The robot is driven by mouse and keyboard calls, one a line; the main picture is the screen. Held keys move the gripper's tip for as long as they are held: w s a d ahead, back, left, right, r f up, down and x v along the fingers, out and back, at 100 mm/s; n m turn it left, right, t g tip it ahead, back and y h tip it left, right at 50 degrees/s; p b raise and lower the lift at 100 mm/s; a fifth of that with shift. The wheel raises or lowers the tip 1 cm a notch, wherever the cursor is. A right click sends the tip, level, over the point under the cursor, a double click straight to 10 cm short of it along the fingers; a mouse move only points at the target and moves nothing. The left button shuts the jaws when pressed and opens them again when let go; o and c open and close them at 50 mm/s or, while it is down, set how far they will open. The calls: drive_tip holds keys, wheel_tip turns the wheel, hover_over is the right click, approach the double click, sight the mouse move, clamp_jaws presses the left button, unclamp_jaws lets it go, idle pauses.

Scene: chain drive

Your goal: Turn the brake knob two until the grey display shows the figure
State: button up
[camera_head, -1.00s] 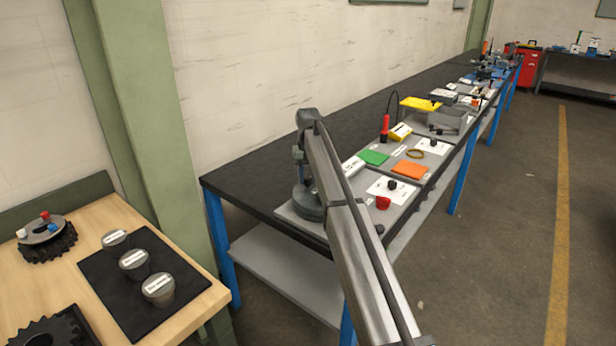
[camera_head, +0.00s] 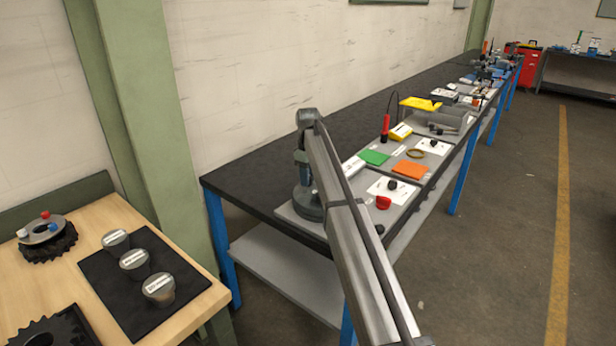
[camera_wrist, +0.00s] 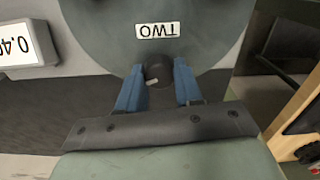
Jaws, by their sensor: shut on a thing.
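In the wrist view the dark round brake knob (camera_wrist: 158,70) with a light pointer mark sits on a grey-green round housing under an upside-down label TWO (camera_wrist: 158,30). My gripper (camera_wrist: 160,88) has its two blue fingers on either side of the knob and is shut on it. The display (camera_wrist: 18,46) is at the left edge of the wrist view, upside down and cut off; its visible figures look like 0.4, with the rest out of frame. In the head view my arm hides the knob, and the housing (camera_head: 307,203) shows only in part.
On the bench (camera_head: 270,165) a red knob (camera_head: 383,202), an orange plate (camera_head: 410,169) and a green plate (camera_head: 374,157) lie right of my arm. A wooden table (camera_head: 190,285) with several labelled cups on a black mat stands at the left.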

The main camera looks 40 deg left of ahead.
drive_tip(key=shift+n, duration=0.6)
drive_tip(key=o, duration=1)
drive_tip(key=shift+o, duration=0.2)
drive_tip(key=shift+r, duration=0.1)
wheel_tip(320, 180, up, 14)
drive_tip(key=shift+f, duration=0.2)
